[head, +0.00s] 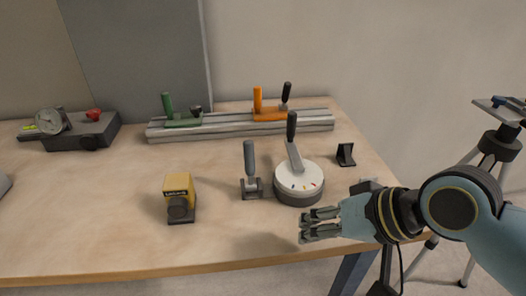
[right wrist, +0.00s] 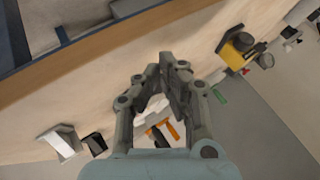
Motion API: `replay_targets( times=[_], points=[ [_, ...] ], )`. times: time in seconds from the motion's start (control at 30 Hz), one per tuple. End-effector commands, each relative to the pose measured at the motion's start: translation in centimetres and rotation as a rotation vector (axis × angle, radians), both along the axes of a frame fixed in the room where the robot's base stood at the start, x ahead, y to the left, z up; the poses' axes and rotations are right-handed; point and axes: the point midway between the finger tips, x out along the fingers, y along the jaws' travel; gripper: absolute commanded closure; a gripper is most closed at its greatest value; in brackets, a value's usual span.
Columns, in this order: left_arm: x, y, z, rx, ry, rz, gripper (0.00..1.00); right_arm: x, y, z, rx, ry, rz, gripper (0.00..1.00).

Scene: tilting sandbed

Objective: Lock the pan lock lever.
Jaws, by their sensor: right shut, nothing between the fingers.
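A round white-topped dial (head: 298,180) with coloured marks and a dark base sits on the bench. A lever with a black handle (head: 291,127) rises from it, nearly upright. Left of it a grey-handled lever (head: 250,158) stands upright on a small dark base. Neither carries a readable label, so I cannot tell which is the pan lock lever. My right gripper (head: 303,229) is shut and empty, in front of the dial near the bench's front edge, apart from both levers. In the right wrist view the gripper (right wrist: 166,62) partly hides a white part and orange pieces. My left gripper is not in view.
A yellow block (head: 178,186) stands left of the levers. A metal rail (head: 225,126) with green (head: 182,121) and orange (head: 268,113) clamps lies behind. A black bracket (head: 346,154) stands at right. A tripod (head: 497,150) stands beyond the bench. The front left is clear.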

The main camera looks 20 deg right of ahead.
Motion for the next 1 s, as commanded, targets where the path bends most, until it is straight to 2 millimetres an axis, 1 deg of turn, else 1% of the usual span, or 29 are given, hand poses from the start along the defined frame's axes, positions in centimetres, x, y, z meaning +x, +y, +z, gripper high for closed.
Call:
replay_targets(
  times=[0.1,0.17,0.2,0.3,0.4,0.5,0.6,0.87,1.0],
  points=[
    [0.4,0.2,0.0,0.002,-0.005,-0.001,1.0,3.2,0.4,1.1,0.249,-0.036,-0.142,1.0],
    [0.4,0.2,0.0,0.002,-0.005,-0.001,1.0,4.9,0.1,1.9,0.393,-0.048,-0.228,1.0],
    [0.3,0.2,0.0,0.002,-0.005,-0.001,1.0,6.0,-0.2,2.4,0.488,-0.053,-0.287,1.0],
    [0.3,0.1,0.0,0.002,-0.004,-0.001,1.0,8.3,-1.5,3.6,0.688,-0.059,-0.419,1.0],
    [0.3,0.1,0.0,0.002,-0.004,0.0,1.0,9.7,-2.8,4.4,0.824,-0.063,-0.51,1.0],
    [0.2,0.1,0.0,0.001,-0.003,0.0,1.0,10.5,-3.6,4.8,0.9,-0.062,-0.563,1.0],
    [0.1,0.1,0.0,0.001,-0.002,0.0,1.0,10.8,-3.9,5.0,0.927,-0.063,-0.581,1.0],
    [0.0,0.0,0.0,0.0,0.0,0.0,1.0,10.8,-3.8,4.9,0.925,-0.064,-0.58,1.0],
    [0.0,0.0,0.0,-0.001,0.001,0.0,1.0,11.5,-3.5,4.7,0.926,-0.065,-0.58,1.0]
  ],
)
